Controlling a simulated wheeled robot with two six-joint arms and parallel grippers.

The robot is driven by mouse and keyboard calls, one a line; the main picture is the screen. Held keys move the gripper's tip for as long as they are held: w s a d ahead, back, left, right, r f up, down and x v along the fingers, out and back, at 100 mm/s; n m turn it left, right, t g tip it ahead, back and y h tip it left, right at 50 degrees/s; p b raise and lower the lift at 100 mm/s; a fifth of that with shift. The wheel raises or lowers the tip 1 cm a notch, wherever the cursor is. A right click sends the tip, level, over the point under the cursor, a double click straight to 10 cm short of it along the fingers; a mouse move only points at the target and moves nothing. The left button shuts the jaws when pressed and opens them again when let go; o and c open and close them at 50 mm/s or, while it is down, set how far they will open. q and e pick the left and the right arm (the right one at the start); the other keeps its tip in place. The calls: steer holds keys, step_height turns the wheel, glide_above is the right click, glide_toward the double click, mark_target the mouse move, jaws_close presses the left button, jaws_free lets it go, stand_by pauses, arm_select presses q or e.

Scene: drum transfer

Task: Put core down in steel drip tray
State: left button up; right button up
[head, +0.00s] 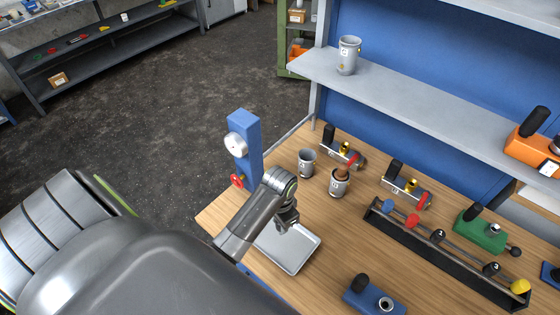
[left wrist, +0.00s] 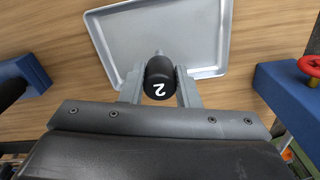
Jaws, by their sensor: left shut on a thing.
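The core (left wrist: 160,80), a black knob marked 2 with a short metal stem, is between the two fingers of my left gripper (left wrist: 160,88), which is shut on it. The steel drip tray (head: 293,262) is a shallow grey tray on the wooden bench. In the left wrist view the tray (left wrist: 205,40) lies beyond the core, whose stem end overlaps the tray's near part. In the head view my left gripper (head: 287,222) is at the tray's far edge, and the core is mostly hidden by it. The gap between core and tray cannot be told. My right gripper is out of view.
A blue post (head: 246,150) with a red knob stands left of the tray. Grey cups (head: 307,163) stand behind it, one holding a red-brown item. A black rack (head: 455,255) with several coloured and numbered knobs is to the right. A blue block (head: 372,298) is at the front.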

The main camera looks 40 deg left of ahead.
arm_select(q)
steer(key=shift+a+f, duration=0.15)
steer(key=shift+f, duration=0.25)
step_height(320, 180, down, 3)
steer(key=shift+w+a+f+p, duration=0.1)
steer(key=shift+w+p, duration=0.05)
steer(key=shift+p, duration=0.2)
steer(key=shift+f, duration=0.45)
steer(key=o, duration=1)
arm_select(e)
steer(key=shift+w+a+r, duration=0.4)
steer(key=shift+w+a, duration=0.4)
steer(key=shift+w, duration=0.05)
